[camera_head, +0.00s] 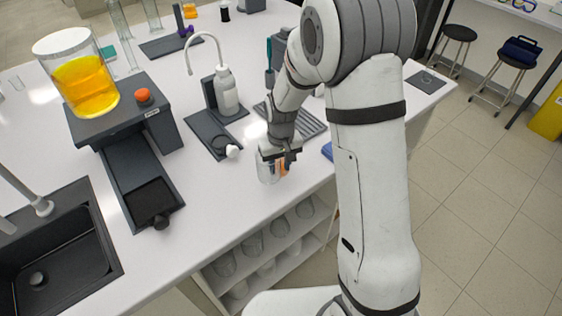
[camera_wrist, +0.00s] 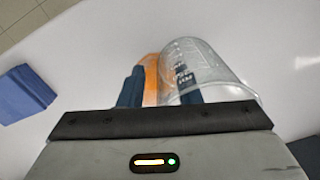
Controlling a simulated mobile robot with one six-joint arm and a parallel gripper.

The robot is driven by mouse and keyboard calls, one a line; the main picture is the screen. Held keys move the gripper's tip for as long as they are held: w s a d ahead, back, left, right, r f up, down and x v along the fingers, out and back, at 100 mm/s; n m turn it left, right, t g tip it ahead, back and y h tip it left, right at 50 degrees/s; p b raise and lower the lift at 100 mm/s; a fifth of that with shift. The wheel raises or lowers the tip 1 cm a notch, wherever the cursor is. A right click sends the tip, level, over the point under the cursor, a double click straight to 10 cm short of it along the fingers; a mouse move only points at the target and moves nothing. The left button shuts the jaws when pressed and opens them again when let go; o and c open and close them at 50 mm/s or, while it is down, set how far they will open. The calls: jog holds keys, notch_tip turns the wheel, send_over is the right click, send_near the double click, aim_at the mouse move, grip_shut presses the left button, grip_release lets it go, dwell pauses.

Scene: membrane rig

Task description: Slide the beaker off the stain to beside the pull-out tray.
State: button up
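The clear glass beaker (camera_head: 267,171) stands near the front edge of the white counter, at my gripper (camera_head: 284,160). In the wrist view the beaker (camera_wrist: 218,72), with printed markings, is right of centre. My gripper (camera_wrist: 158,90) has its two dark fingers apart; one shows through the beaker's glass, and I cannot tell whether it is inside or behind. An orange patch, seemingly the stain (camera_wrist: 150,72), shows between the fingers and beside the beaker, partly hidden. The dark pull-out tray (camera_head: 128,172) extends from under a grey stand at left, clear of the beaker.
A black sink (camera_head: 60,250) is at far left. A blue block (camera_wrist: 24,92) lies at the wrist view's left. Counter between beaker and tray front is clear.

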grip_shut()
jog(key=shift+a, duration=0.1)
dwell(0.3)
